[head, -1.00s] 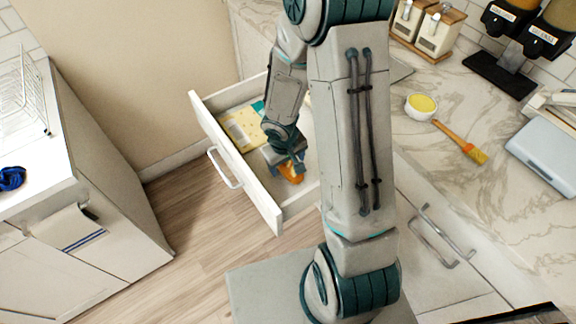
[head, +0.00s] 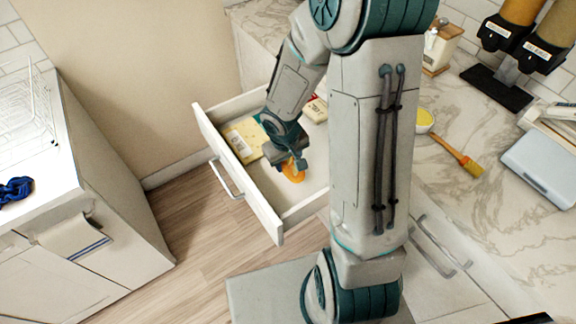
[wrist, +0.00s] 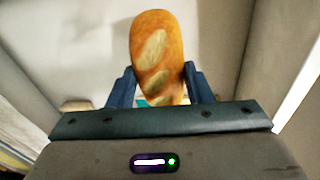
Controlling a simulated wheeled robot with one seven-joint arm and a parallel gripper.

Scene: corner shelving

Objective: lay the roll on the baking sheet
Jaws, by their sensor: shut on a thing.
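The roll (wrist: 157,50) is golden brown with pale scored patches. In the wrist view my gripper (wrist: 160,85) is shut on it, one blue finger on each side. In the head view my gripper (head: 291,165) is inside the open drawer (head: 240,172), and the orange-brown roll (head: 293,173) shows just below the fingers. I cannot tell whether the roll touches the drawer bottom. I see no baking sheet in these views.
A yellow packet (head: 246,140) lies in the drawer. A white cabinet (head: 75,230) stands at left, with wooden floor between.

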